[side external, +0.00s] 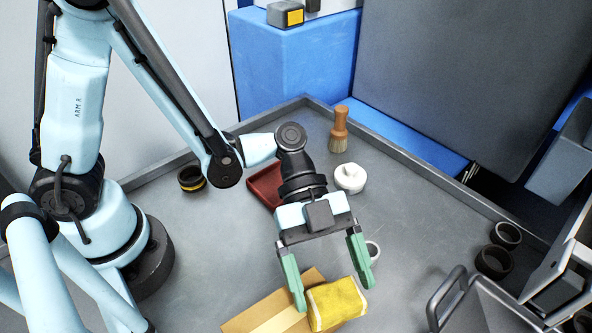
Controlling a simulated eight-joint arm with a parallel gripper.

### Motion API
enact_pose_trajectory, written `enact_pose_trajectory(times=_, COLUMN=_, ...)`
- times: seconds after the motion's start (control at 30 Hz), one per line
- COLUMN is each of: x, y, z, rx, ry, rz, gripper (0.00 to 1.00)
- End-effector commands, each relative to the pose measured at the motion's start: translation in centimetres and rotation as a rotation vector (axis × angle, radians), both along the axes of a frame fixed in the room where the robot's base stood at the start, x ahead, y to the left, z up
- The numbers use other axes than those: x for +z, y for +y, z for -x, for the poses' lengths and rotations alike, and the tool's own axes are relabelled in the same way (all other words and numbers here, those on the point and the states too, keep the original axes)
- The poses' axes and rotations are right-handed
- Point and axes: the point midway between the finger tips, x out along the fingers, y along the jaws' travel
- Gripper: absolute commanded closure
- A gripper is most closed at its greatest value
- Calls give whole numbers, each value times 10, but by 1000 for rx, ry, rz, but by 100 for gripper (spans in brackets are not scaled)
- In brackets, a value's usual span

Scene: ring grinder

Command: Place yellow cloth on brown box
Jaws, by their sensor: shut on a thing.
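The yellow cloth (338,305) is a folded, textured block in the lower middle of the side external view. My gripper (334,295) has its two green fingers on either side of the cloth and is shut on it. The brown box (262,314) lies just below and left of the cloth, with a lighter strip along its top. The cloth overlaps the box's right part in the picture and hides some of it. I cannot tell whether the cloth touches the box or hangs above it.
A red tray (265,186), a white round part (349,178) and a brush (339,130) stand behind my gripper. Dark rings (494,262) lie at the right, near a metal bin with a handle (447,298). The grey table (415,225) is clear right of my gripper.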

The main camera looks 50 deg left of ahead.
Motion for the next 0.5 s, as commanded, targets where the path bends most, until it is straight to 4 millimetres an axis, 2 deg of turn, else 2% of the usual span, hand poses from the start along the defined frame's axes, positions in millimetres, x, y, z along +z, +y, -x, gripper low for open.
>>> enact_pose_trajectory(times=0.1, x=-3, y=0, z=0, rx=0, ry=0, rz=0, gripper=40)
enact_pose_trajectory(times=0.13, x=-3, y=0, z=0, rx=0, ry=0, rz=0, gripper=7)
enact_pose_trajectory(times=0.17, x=-3, y=0, z=0, rx=0, ry=0, rz=0, gripper=2)
enact_pose_trajectory(times=0.2, x=-3, y=0, z=0, rx=0, ry=0, rz=0, gripper=0)
enact_pose_trajectory(times=0.5, x=0, y=0, z=0, rx=0, ry=0, rz=0, gripper=0)
